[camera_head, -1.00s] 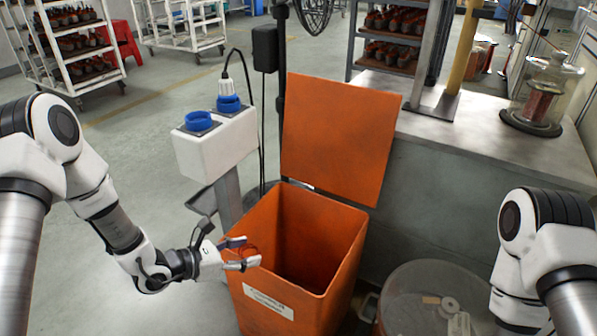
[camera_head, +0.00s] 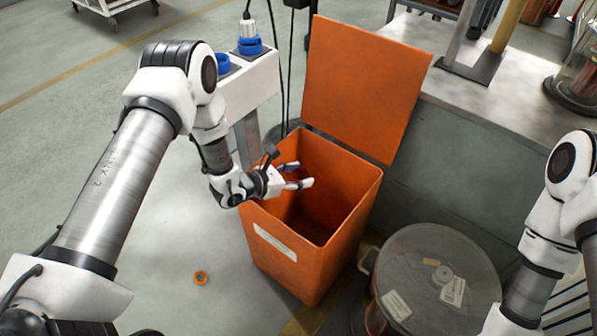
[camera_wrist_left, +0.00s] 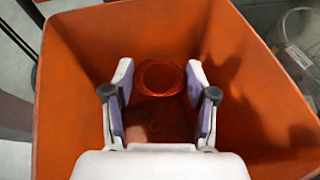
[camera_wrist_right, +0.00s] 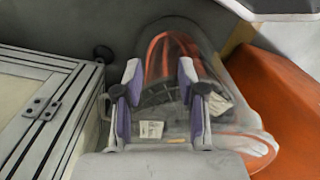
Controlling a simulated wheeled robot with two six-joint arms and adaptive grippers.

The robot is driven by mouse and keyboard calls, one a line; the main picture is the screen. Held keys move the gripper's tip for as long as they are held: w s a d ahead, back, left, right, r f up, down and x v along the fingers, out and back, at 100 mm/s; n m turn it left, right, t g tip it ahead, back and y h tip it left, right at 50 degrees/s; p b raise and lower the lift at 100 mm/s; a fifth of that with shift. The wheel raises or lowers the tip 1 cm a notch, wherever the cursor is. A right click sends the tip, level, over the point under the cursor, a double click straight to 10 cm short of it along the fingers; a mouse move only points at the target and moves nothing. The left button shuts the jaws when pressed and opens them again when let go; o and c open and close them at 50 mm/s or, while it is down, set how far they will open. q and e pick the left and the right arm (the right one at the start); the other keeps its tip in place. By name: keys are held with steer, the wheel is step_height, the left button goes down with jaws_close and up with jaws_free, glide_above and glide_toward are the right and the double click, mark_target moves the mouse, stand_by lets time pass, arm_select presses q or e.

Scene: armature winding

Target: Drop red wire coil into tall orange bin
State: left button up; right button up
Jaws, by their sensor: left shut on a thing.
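The red wire coil (camera_wrist_left: 160,77) is a thin, translucent-looking ring between the fingertips of my left gripper (camera_wrist_left: 160,85) in the left wrist view. My left gripper (camera_head: 301,174) is shut on it, over the mouth of the tall orange bin (camera_head: 305,268) in the head view. The bin's lid (camera_head: 365,85) stands open at the back, and its walls (camera_wrist_left: 255,75) surround the gripper in the left wrist view. In the head view the coil is hard to make out against the orange interior. My right gripper (camera_wrist_right: 158,80) has its fingers apart and empty in the right wrist view.
A white box with blue sockets (camera_head: 250,80) is behind the left arm. A grey bench (camera_head: 490,110) lies behind. A small orange ring (camera_head: 201,278) lies on the open floor.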

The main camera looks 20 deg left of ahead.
arm_select(q)
steer(key=shift+r, duration=0.1)
steer(key=o, duration=1)
steer(key=shift+c, duration=0.2)
steer(key=shift+s, duration=0.1)
steer(key=v, duration=1.2)
